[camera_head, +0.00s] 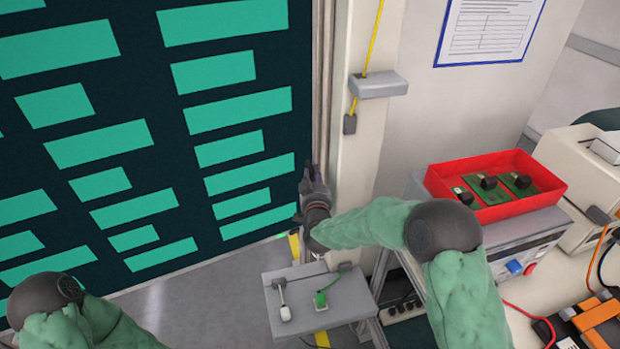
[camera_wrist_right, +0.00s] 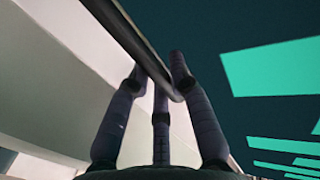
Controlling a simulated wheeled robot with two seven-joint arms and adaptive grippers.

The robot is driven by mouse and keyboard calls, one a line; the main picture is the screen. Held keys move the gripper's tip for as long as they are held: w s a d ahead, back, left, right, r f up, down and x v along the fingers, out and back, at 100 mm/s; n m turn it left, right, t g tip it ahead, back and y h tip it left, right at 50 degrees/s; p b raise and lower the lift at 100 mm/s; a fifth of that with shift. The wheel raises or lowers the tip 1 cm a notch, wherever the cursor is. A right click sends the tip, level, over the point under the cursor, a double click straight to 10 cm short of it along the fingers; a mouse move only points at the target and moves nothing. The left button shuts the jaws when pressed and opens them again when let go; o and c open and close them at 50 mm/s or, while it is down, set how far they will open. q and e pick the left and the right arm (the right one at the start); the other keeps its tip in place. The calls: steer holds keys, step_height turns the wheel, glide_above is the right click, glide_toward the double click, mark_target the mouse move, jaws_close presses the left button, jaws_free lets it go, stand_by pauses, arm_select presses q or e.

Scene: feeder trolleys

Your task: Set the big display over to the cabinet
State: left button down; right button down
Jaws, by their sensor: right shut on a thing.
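The big display (camera_head: 160,75) is a dark upright screen with teal bars and fills the left of the head view. Its frame edge and dark face (camera_wrist_right: 215,25) also show in the wrist view. My right gripper (camera_head: 312,178) is at the display's right edge; in the wrist view its fingers (camera_wrist_right: 162,85) are closed on that edge from both sides. My left arm shows at the lower left, but its gripper is out of view. I cannot tell which thing is the cabinet; a pale upright panel (camera_head: 360,140) stands just right of the display.
A small grey shelf (camera_head: 345,302) with plugs sits below my right forearm. A red tray (camera_head: 520,207) with green boards stands on a grey box at the right. A yellow cable (camera_head: 374,40) hangs on the pale panel. Grey floor (camera_head: 190,305) shows below the display.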

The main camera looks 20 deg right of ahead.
steer(key=shift+w+r, duration=0.2)
steer(key=shift+r, duration=0.25)
steer(key=c, duration=1.1)
jaws_free()
steer(key=shift+w+f, duration=0.25)
steer(key=shift+w, duration=0.2)
arm_select(q)
steer(key=shift+w+f, duration=0.1)
steer(key=shift+w, duration=0.15)
arm_select(e)
steer(key=shift+s, duration=0.1)
steer(key=shift+s+f, duration=0.1)
steer(key=shift+s+a, duration=0.1)
steer(key=shift+s, duration=0.15)
steer(key=v, duration=1.1)
steer(key=shift+s, duration=0.2)
steer(key=shift+a, duration=0.1)
